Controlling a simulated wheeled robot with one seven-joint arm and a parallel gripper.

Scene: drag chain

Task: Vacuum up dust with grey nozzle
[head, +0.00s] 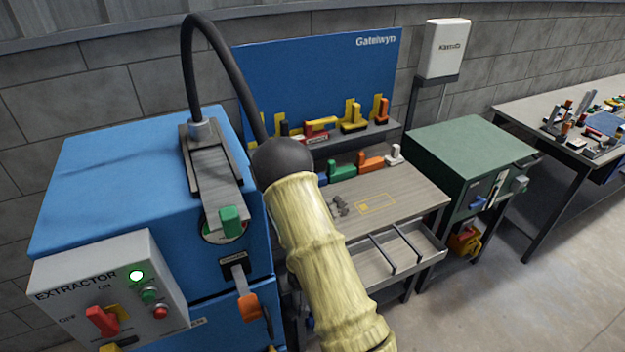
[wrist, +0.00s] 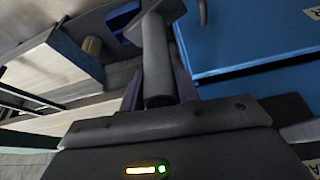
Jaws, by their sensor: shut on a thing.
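My gripper (wrist: 159,92) is shut on the grey nozzle (wrist: 156,60), a tube with a wider flat end, in the wrist view. In the head view my beige-sleeved arm hides the gripper and nozzle. A black hose (head: 187,62) arches from the top of the blue extractor (head: 105,165) and passes out of sight behind my arm. A small patch of dark grey lumps (head: 339,206), possibly the dust, lies on the workbench top (head: 408,195), left of a yellow outlined rectangle.
Several coloured nozzles or tools (head: 353,118) stand on the shelf behind the bench. An open divided drawer (head: 408,250) sticks out at the bench front. A green cabinet (head: 470,145) stands to the right. Floor (head: 500,300) at the front right is clear.

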